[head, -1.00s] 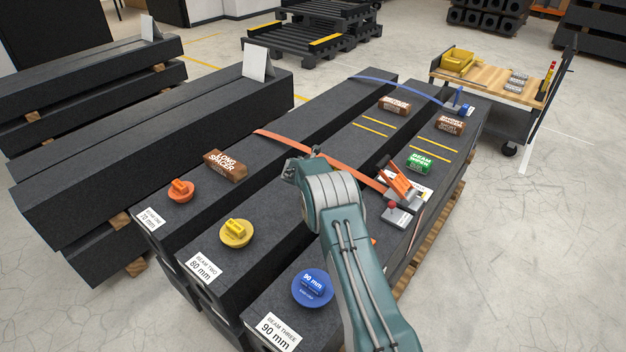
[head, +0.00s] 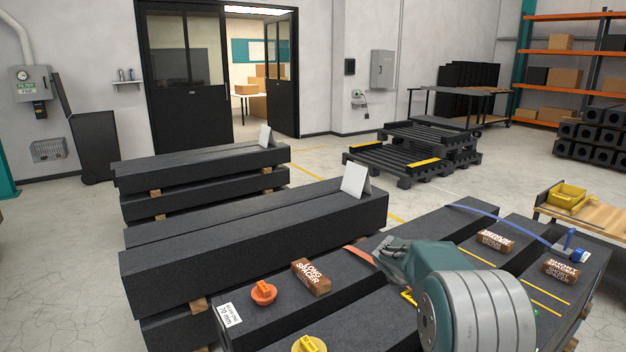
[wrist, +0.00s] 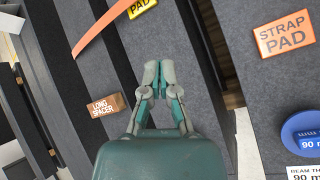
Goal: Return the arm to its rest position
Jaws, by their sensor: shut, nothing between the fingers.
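My arm enters the head view at the lower right, with a grey banded joint and a teal wrist. My gripper (head: 384,262) points left and stands in front of the granite beams, partly screened by its own wrist. In the wrist view, my gripper (wrist: 158,76) has its fingers together and holds nothing. It appears above the dark beams (wrist: 150,35), apart from the objects on them.
On the beams lie a long spacer (head: 311,276), an orange plug (head: 263,292), a yellow plug (head: 309,345) and an orange strap (head: 361,256). The wrist view shows an orange strap pad (wrist: 284,36) and blue plug (wrist: 302,132). A cart (head: 590,214) stands right.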

